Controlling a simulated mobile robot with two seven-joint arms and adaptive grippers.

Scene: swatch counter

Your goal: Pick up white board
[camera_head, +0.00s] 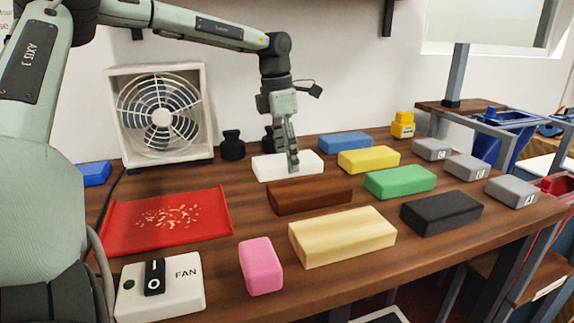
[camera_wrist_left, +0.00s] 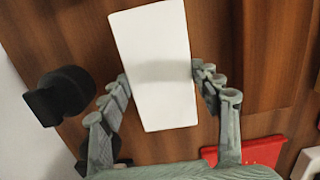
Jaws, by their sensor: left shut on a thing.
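The white board (camera_head: 270,167) is a small white block lying on the wooden counter, near its back. My left gripper (camera_head: 292,165) reaches down onto it from above. In the left wrist view the white board (camera_wrist_left: 152,65) sits between the two fingers of the gripper (camera_wrist_left: 160,82), which touch its two long sides. The gripper is shut on the board, which looks to be at counter level. My right gripper does not show.
Close by on the counter (camera_head: 220,271) are a dark brown block (camera_head: 309,194), a blue block (camera_head: 345,142) and a yellow block (camera_head: 369,159). A fan (camera_head: 161,115), black weights (camera_head: 232,146) and a red tray (camera_head: 118,229) stand to the left.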

